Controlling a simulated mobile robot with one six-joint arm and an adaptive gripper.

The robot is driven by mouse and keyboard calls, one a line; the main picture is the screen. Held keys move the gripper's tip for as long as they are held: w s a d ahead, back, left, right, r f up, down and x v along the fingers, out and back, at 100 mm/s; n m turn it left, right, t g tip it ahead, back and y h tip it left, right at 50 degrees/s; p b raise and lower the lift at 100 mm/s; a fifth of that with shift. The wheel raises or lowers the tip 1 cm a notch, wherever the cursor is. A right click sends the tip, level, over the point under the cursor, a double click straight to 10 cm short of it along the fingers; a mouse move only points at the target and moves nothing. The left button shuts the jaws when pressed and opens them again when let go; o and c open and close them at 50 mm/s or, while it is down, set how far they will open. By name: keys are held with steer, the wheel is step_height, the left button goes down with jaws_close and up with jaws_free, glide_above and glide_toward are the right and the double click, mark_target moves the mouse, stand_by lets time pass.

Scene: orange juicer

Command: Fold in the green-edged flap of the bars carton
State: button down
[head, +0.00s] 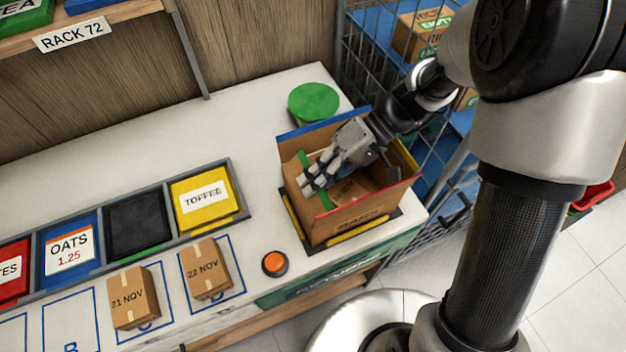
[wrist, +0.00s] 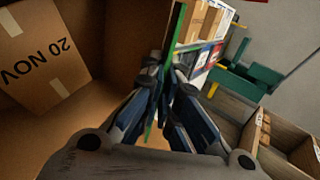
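The open bars carton (head: 338,225) stands at the right end of the counter. Its green-edged flap (head: 304,159) stands up on the left side, partly covered by my gripper. The blue-edged flap is at the back, the red-edged one in front and the yellow-edged one at the right. My gripper (head: 313,181) reaches over the carton from the right. In the wrist view the fingers (wrist: 166,88) are close together, with the green edge (wrist: 178,38) running between them; they look shut on the flap. A small box marked 20 NOV (wrist: 38,55) lies inside the carton.
A green round lid (head: 313,102) lies behind the carton. An orange button (head: 275,264) and two small boxes, 22 NOV (head: 207,270) and 21 NOV (head: 133,298), are to the left in front. A bin row (head: 140,226) lies left. A wire cage (head: 366,52) stands behind right.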

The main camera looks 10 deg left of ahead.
steer(key=c, duration=1.9)
jaws_free()
steer(key=v, duration=0.7)
steer(key=shift+w+d+r, duration=0.1)
steer(key=shift+d+r, duration=0.05)
steer(key=shift+d, duration=0.05)
